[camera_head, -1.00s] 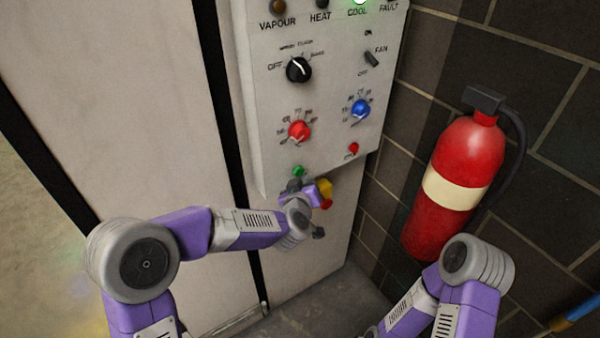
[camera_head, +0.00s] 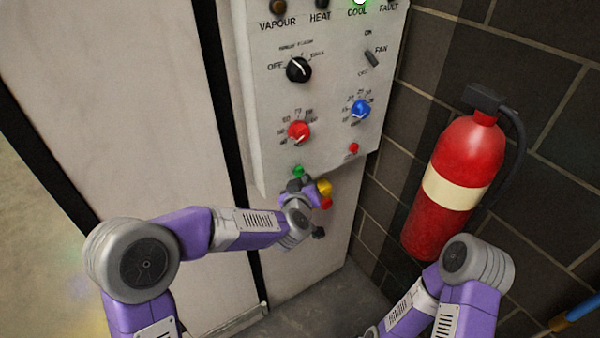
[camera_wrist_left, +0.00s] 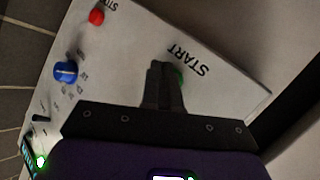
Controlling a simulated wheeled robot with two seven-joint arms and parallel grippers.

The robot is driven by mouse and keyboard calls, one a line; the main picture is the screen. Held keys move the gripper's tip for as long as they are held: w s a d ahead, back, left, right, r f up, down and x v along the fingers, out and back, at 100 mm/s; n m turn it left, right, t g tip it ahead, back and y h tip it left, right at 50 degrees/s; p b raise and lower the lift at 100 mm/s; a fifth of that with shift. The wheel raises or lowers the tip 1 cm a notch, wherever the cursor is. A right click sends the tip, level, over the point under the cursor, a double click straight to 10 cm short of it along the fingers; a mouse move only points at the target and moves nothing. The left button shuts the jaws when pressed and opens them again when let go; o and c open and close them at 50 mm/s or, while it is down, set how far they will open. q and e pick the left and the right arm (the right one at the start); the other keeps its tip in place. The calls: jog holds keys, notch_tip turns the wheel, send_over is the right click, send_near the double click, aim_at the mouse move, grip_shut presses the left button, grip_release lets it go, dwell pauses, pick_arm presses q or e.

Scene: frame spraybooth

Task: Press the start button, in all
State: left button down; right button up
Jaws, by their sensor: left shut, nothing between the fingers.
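The green start button (camera_head: 298,171) sits at the lower left of the grey control panel (camera_head: 345,90), just above my left gripper (camera_head: 296,182) in the head view. In the left wrist view the START label (camera_wrist_left: 188,60) is readable, and the green button (camera_wrist_left: 180,77) is partly hidden behind the shut fingers of my left gripper (camera_wrist_left: 162,66). The fingertips are at or very near the button; I cannot tell whether they touch it. The fingers are empty. My right gripper is out of view; only part of the right arm shows at the lower right.
A red button (camera_head: 354,148) is on the panel's lower right. A red knob (camera_head: 299,131), a blue knob (camera_head: 360,109) and a black selector (camera_head: 299,69) are above. A yellow and red part shows beside my left wrist. A red fire extinguisher (camera_head: 447,205) stands at the right wall.

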pick_arm(q)
jog(key=shift+w+a, duration=0.25)
jog(key=shift+w, duration=0.1)
jog(key=shift+w+a, duration=0.3)
jog(key=shift+w, duration=0.1)
dwell(1.0)
jog(key=shift+s, duration=0.1)
jog(key=shift+s+d, duration=0.5)
jog(key=shift+s, duration=0.15)
jog(key=shift+d, duration=0.1)
jog(key=s+d, duration=0.1)
jog(key=s, duration=0.1)
jog(key=s+d, duration=0.1)
jog(key=s, duration=0.1)
jog(key=shift+d, duration=0.4)
dwell(0.5)
